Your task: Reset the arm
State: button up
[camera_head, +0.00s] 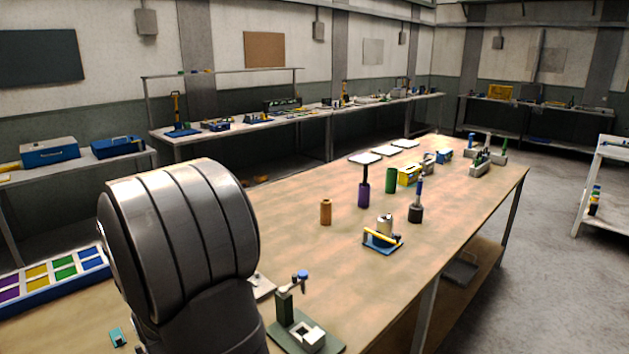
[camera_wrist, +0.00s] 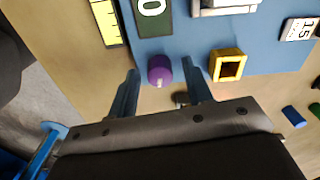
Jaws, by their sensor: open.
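My gripper (camera_wrist: 160,67) is open in the wrist view, its two dark fingers spread apart. A purple round piece (camera_wrist: 160,70) shows between the fingertips, on or beside a blue mat (camera_wrist: 195,48). I cannot tell how far the fingers are above it. No finger visibly touches it. In the head view my large dark arm link fills the left foreground, and the gripper is hidden there.
Near the gripper lie a yellow square frame (camera_wrist: 228,66), a green "0" tile (camera_wrist: 152,16), a yellow ruler (camera_wrist: 108,22) and a "15" tile (camera_wrist: 299,29). A green-based fixture (camera_head: 305,335) and a compartment tray (camera_head: 55,282) flank my arm. The bench's (camera_head: 375,295) front middle is clear.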

notch_tip(320, 180, up, 17)
notch_tip(320, 180, down, 17)
jog(key=shift+f+n, duration=0.1)
jog(key=shift+n, duration=0.2)
jog(key=n, duration=1.1)
jog(key=shift+n, duration=2.3)
